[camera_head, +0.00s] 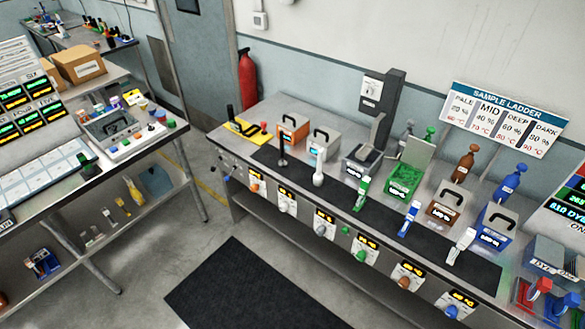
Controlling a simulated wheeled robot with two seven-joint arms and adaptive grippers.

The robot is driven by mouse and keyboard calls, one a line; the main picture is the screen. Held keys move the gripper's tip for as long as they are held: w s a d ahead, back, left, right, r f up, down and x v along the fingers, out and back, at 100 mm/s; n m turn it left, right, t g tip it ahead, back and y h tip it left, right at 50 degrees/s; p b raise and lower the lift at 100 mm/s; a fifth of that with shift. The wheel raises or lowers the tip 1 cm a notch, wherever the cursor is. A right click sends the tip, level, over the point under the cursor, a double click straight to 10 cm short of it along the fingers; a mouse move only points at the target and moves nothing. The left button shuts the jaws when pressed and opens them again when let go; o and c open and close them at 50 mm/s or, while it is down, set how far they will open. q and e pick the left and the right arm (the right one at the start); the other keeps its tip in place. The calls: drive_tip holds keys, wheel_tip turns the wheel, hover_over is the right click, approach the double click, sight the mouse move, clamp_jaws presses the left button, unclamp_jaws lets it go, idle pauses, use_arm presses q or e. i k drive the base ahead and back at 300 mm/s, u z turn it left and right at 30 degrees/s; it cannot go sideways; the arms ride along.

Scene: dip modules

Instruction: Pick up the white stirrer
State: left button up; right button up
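Two white tools stand on the long black strip along the front of the right-hand bench. One is a slim white handled tool (461,246) near the right end, in front of the blue module. The other is a white upright tool with a rounded foot (318,177), in front of the grey module. I cannot tell for sure which is the white stirrer. A green tool (361,193) and a blue tool (409,218) of similar shape stand between them. Neither of my grippers is in view.
Several handled modules stand behind the strip, including an orange one (293,130) and an open green one (404,178). Brown (465,163) and blue (511,181) bottles stand behind. A dark floor mat (250,292) lies before the bench. A second workbench is at left.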

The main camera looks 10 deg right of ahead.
sight(317, 181)
drive_tip(key=i, duration=0.75)
drive_tip(key=z, duration=0.85)
drive_tip(key=i, duration=0.5)
drive_tip(key=z, duration=0.55)
